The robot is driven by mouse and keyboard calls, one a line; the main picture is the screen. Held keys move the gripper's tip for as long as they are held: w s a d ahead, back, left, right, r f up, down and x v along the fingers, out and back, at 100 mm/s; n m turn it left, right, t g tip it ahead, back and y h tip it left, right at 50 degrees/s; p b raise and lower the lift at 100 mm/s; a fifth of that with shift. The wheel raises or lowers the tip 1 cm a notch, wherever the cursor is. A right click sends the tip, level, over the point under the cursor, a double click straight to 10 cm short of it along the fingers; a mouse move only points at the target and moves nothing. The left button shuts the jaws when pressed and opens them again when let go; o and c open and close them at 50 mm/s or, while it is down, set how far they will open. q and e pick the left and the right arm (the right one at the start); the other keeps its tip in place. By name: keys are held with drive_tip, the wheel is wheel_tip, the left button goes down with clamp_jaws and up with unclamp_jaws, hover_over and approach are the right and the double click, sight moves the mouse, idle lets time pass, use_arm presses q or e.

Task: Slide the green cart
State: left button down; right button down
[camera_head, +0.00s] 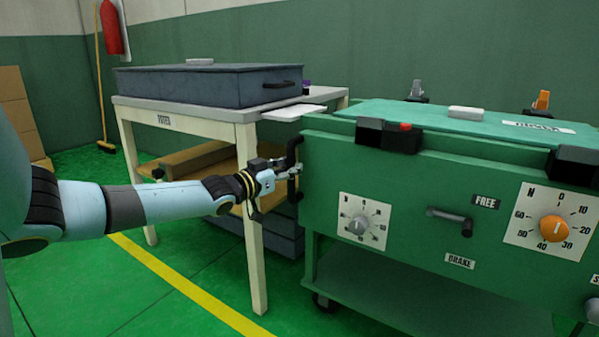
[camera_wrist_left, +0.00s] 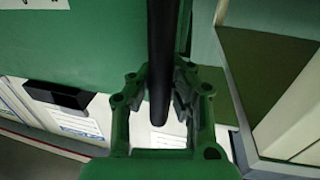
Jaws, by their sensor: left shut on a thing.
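The green cart (camera_head: 400,255) stands on the right in the head view, on small castors. Its front carries knobs, a small lever and the labels FREE and BRAKE. A black upright handle (camera_head: 296,160) is at the cart's left end. My left gripper (camera_head: 292,170) is at this handle, its fingers shut on it. In the left wrist view the black bar of the handle (camera_wrist_left: 160,60) runs between the two fingers (camera_wrist_left: 160,95), with the cart's green panel (camera_wrist_left: 70,50) beside it. My right gripper is not in view.
A cream table (camera_head: 190,122) with a blue-grey case (camera_head: 200,88) stands left of the cart, close to its end. Its front leg (camera_head: 254,220) is just behind my left wrist. A yellow floor line (camera_head: 180,285) crosses the open green floor in front.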

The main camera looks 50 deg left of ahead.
use_arm(q)
drive_tip(key=shift+s+a+f, duration=0.1)
drive_tip(key=shift+a+f, duration=0.05)
drive_tip(key=shift+f, duration=0.15)
drive_tip(key=c, duration=1.8)
unclamp_jaws()
drive_tip(key=o, duration=0.5)
drive_tip(key=shift+s+a+r, duration=0.1)
drive_tip(key=shift+s+a, duration=0.1)
drive_tip(key=shift+s, duration=0.05)
drive_tip(key=shift+o, duration=0.7)
drive_tip(key=shift+w+r, duration=0.1)
drive_tip(key=shift+d, duration=0.1)
drive_tip(key=s, duration=1.2)
drive_tip(key=shift+d, duration=0.2)
